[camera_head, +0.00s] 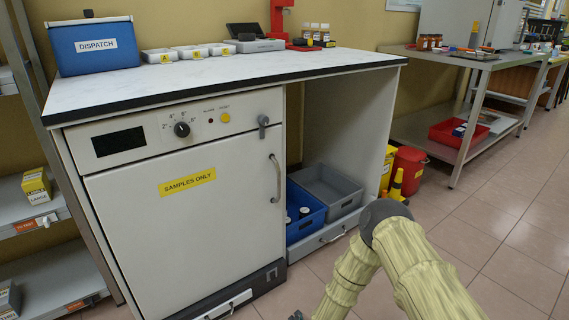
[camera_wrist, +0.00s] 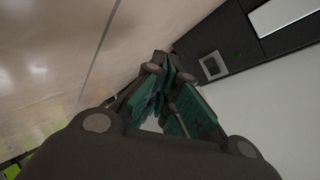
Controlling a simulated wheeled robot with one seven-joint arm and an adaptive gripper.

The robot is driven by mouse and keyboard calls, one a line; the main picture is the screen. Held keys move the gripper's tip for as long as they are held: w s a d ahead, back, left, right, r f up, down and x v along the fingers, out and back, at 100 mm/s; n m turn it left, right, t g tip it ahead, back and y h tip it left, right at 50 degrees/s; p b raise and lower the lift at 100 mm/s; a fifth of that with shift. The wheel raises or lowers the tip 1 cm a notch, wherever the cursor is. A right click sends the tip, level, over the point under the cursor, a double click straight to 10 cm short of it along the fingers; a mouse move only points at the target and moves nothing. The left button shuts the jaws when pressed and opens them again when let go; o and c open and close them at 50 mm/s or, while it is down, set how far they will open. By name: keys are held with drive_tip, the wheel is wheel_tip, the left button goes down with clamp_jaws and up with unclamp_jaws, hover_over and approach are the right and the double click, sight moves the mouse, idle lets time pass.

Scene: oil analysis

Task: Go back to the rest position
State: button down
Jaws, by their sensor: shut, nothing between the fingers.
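My gripper (camera_wrist: 168,78) shows in the wrist view with its green-padded fingers shut and nothing held between them. It hangs beside the lower front of the white cabinet, whose pale door (camera_wrist: 270,105) and dark base strip (camera_wrist: 222,40) fill the right side of that view. In the head view my arm reaches in from the bottom right, in a pale ribbed cover, and bends down in front of the cabinet. The gripper itself is mostly cut off by the bottom edge there.
The "SAMPLES ONLY" cabinet (camera_head: 215,230) is closed under the worktop (camera_head: 230,72). Tiled floor (camera_head: 500,215) is clear at right.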

drive_tip(key=s+d+n+g, duration=0.1)
drive_tip(key=s+d+g, duration=0.1)
drive_tip(key=s, duration=0.4)
drive_tip(key=s+d+n+g+p, duration=0.1)
drive_tip(key=s+d+n+g, duration=0.1)
drive_tip(key=s, duration=0.4)
drive_tip(key=s+d+r+n+g+p, duration=0.1)
drive_tip(key=s+d+n+g, duration=0.1)
drive_tip(key=s+d, duration=0.2)
drive_tip(key=shift+s+d+y, duration=0.25)
drive_tip(key=shift+s+y, duration=0.05)
drive_tip(key=shift+s, duration=0.8)
drive_tip(key=s+d+r+n+g+p, duration=0.1)
drive_tip(key=s+d+r+g, duration=0.1)
drive_tip(key=s+d+r, duration=0.35)
drive_tip(key=s+d+r+n+g+h+p, duration=0.1)
drive_tip(key=s+d+r+g, duration=0.1)
drive_tip(key=s, duration=0.7)
drive_tip(key=s+d+r+n+g+p, duration=0.1)
drive_tip(key=s+d+r+n+g, duration=0.15)
drive_tip(key=s, duration=0.55)
wheel_tip(320, 180, up, 38)
drive_tip(key=p, duration=3.6)
drive_tip(key=shift+w+d+f+m+p, duration=0.2)
drive_tip(key=shift+w+f+m+p, duration=0.1)
drive_tip(key=shift+m+p, duration=0.15)
